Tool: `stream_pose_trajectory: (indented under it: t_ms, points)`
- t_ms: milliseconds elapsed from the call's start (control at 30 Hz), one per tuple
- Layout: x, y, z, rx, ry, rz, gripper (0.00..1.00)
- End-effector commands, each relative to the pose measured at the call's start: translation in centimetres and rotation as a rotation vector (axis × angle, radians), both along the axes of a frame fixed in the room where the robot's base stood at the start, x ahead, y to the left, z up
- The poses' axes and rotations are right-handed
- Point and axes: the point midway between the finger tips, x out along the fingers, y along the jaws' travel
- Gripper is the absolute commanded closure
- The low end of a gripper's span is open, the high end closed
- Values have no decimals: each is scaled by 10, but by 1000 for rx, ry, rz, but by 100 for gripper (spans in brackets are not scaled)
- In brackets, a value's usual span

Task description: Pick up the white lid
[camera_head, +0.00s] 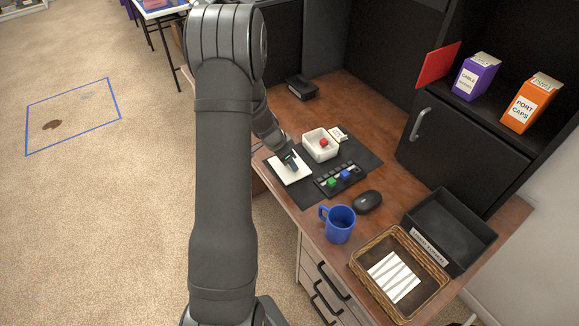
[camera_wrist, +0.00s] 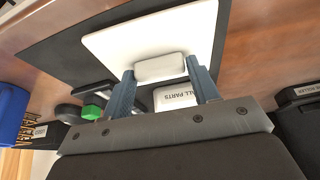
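The white lid (camera_head: 279,171) is a flat square plate lying on the dark mat at the left part of the desk. In the wrist view the lid (camera_wrist: 112,45) fills the upper middle, with its raised block handle (camera_wrist: 160,68) in the centre. My gripper (camera_head: 291,159) is over the lid, pointing down. In the wrist view the blue fingers of my gripper (camera_wrist: 160,70) stand on either side of the handle, their tips very close to its sides. Whether they press on it cannot be told. The lid's underside is hidden.
A white open box (camera_head: 312,153) with a red piece stands just behind the lid. A black tray (camera_head: 327,186) with green and blue pieces lies to the right. A blue mug (camera_head: 338,226) and black mouse (camera_head: 367,201) stand nearer. A wicker basket (camera_head: 436,262) is at front right.

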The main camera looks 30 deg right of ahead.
Motion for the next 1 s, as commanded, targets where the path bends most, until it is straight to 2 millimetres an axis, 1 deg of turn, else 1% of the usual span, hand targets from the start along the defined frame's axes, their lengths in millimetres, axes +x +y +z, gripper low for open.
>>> stream_pose_trajectory:
  t_ms: [33,100,167,433,567,667,767,800,1000]
  points:
    - [0,0,0,0,0,0,56]
    - [0,0,0,0,0,0,69]
    - [0,0,0,0,0,0,80]
    - [0,0,1,0,0,0,80]
    - [0,0,8,-2,0,1,80]
    - [1,0,19,-2,-3,-1,80]
    - [1,-1,35,-3,-3,-2,80]
    - [1,-1,44,-4,-2,-1,80]
    - [-47,-15,70,-2,-1,-6,80]
